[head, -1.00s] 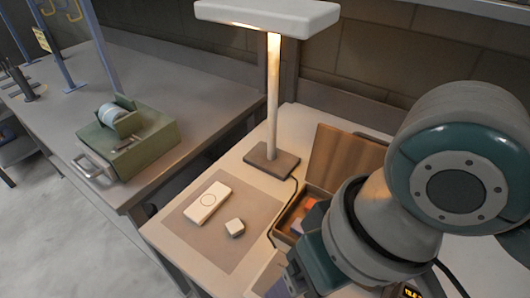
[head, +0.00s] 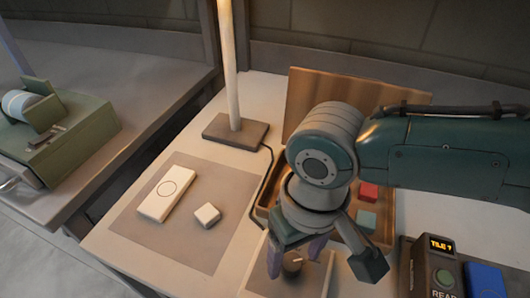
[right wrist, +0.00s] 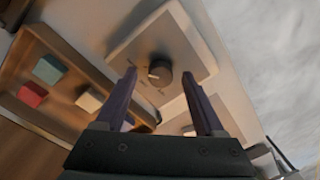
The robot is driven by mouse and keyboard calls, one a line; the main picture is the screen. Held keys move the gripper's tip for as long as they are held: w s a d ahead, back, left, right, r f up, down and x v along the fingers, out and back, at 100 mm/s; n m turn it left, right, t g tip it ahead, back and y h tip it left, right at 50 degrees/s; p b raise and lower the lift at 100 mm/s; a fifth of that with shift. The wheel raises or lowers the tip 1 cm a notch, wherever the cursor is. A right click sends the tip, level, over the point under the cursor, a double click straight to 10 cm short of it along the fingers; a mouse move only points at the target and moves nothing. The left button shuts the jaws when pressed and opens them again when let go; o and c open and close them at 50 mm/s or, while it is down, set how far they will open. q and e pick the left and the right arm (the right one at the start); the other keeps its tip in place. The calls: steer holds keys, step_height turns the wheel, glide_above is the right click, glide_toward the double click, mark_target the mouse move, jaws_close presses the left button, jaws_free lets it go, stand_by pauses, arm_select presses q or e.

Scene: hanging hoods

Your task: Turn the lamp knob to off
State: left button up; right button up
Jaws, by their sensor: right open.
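The dark round lamp knob (right wrist: 159,72) sits on a pale square plate (right wrist: 185,45) in the right wrist view, with a light pointer line and small markings around it. In the head view the knob (head: 293,263) is partly hidden by my right gripper (head: 296,256). The right gripper is open. In the right wrist view its two purple fingers (right wrist: 158,78) point toward the knob, one on each side; whether they touch it I cannot tell. The lamp post (head: 228,65) glows at its top and stands on a dark base (head: 236,131); the lamp head is out of view. My left gripper is not in view.
An open wooden box (head: 330,97) with coloured blocks lies behind my right gripper. A white slab (head: 166,194) and a small white block (head: 207,215) lie on a grey mat (head: 185,245). A dark reader box (head: 437,265) with a lit display is at the right.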

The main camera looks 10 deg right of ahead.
steer(key=shift+f, duration=0.55)
steer(key=shift+c, duration=0.2)
jaws_close()
